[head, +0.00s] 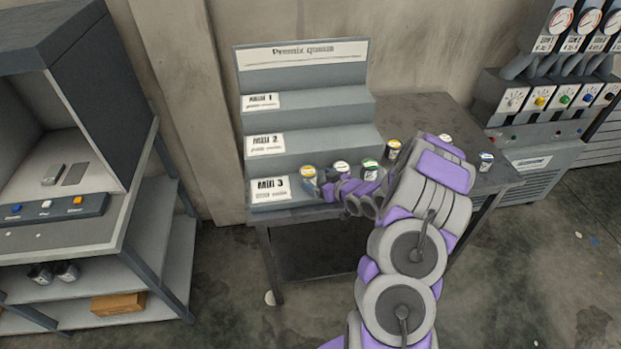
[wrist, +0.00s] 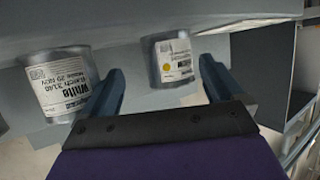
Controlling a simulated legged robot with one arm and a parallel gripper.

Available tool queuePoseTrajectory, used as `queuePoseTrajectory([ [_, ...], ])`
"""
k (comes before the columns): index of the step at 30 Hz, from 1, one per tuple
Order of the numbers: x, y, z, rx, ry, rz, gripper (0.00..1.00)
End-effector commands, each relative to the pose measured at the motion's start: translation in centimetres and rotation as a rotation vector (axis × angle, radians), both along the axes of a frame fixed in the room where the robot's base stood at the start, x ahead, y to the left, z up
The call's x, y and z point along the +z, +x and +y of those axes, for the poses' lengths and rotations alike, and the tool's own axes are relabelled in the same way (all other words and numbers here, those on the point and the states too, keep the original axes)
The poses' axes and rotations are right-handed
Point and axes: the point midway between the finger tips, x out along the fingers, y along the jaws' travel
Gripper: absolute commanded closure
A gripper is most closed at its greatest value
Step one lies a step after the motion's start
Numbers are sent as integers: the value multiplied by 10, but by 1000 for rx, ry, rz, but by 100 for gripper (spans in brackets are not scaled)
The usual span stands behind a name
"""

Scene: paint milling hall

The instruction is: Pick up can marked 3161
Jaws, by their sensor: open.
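No can reads clearly as 3161. In the wrist view, a grey can with a yellow dot on its label (wrist: 172,60) shows between the finger lines of my gripper (wrist: 162,80); its number is too small to read. A can labelled White, batch 3146 (wrist: 62,85), stands outside the left finger; its text is upside down. In the head view, my gripper (head: 322,188) is open at the lowest step of the rack, close in front of the yellow-lidded can (head: 308,173). The white-lidded can (head: 341,168) and green-lidded can (head: 370,167) stand to its right.
The stepped rack (head: 310,105) carries Mill 1, Mill 2 and Mill 3 signs; its upper steps look empty. On the table (head: 425,108) stand another yellow-lidded can (head: 393,149), a white-lidded one (head: 445,139) and a blue-marked one (head: 486,160). A grey cabinet (head: 75,60) stands left.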

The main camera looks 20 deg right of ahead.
Motion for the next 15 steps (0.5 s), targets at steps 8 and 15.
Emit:
queuePoseTrajectory([
  [8,-16,30,13,4,-5,-3,6],
  [15,-23,42,13,2,1,0,6],
])
